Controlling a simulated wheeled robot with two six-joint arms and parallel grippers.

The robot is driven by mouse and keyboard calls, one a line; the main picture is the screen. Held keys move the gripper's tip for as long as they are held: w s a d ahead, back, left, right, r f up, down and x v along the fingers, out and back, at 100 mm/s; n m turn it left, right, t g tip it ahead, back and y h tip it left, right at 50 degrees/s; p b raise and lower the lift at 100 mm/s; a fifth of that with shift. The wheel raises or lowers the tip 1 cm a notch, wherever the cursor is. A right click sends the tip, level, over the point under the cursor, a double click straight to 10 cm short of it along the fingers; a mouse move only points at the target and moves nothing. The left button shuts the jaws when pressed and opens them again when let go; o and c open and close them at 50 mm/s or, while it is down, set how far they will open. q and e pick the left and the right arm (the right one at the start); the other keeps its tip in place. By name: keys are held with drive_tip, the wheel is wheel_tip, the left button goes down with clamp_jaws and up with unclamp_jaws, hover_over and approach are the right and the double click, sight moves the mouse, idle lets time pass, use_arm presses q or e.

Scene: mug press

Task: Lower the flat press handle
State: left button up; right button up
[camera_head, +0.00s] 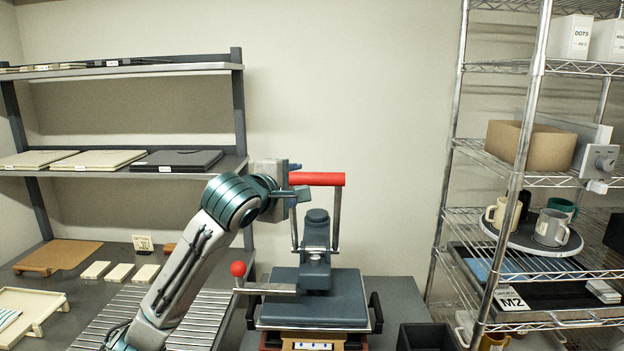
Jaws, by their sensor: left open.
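The flat press (334,310) stands on the counter in the lower middle of the head view. Its flat handle has a red bar (322,179) on two metal rods and stands raised above the press head (317,236). My left gripper (297,181) is open at the left end of the red bar, with one finger above and one below that end. I cannot tell whether the fingers touch it. A red ball knob (238,268) on a side arm sits lower left of the press head. My right gripper is not in view.
A wire rack (528,180) on the right holds a cardboard box (530,146) and a round tray (520,238) with mugs. A shelf (120,168) at left holds flat boards. A dark bin (426,337) stands right of the press. The wall behind the handle is clear.

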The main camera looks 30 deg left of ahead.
sight(309, 179)
use_arm(q)
drive_tip(key=p+x, duration=0.3)
drive_tip(key=x, duration=0.5)
drive_tip(key=shift+w, duration=0.35)
drive_tip(key=shift+w+f, duration=0.25)
drive_tip(key=shift+w, duration=0.15)
drive_tip(key=shift+c, duration=0.2)
clamp_jaws()
